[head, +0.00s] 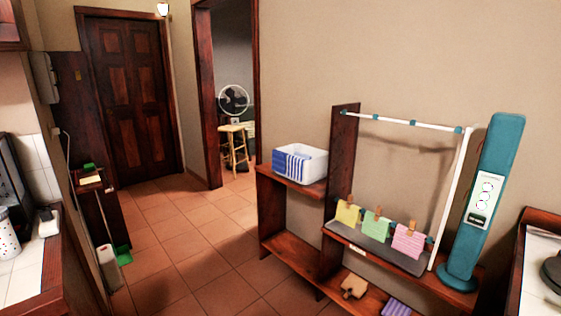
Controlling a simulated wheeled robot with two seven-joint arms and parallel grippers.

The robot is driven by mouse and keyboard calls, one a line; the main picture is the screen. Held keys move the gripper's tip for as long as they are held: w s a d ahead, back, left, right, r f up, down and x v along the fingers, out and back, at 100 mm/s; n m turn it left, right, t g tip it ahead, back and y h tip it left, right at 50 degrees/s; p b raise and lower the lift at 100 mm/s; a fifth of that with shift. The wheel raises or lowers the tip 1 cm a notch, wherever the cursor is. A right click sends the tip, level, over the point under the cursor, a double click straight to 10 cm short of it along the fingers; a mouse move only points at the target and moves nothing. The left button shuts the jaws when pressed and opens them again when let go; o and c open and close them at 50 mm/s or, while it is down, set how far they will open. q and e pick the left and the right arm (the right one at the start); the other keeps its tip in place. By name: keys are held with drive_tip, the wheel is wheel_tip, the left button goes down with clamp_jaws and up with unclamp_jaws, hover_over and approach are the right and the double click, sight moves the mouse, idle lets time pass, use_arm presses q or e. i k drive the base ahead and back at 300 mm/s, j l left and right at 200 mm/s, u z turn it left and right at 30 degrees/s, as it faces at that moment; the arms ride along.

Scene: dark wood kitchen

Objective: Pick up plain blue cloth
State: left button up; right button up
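A white basin (315,165) sits on the upper left shelf of the dark wood rack. Blue fabric hangs over its front left side. Its left part (279,162) looks plain blue, and its right part (297,165) is blue with white stripes. I cannot tell for sure whether these are two cloths or one. The inside of the basin is mostly hidden. Neither of my grippers is in view.
A teal tower device (487,200) stands at right. A purple striped cloth (397,309) lies low. Tiled floor (200,250) left of the rack is clear.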

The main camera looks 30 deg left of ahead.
sight(278, 157)
drive_tip(key=i+j, duration=0.35)
drive_tip(key=i, duration=0.15)
drive_tip(key=i+j, duration=0.35)
drive_tip(key=i, duration=0.15)
drive_tip(key=i+j, duration=0.7)
drive_tip(key=i, duration=0.25)
drive_tip(key=j+u, duration=0.05)
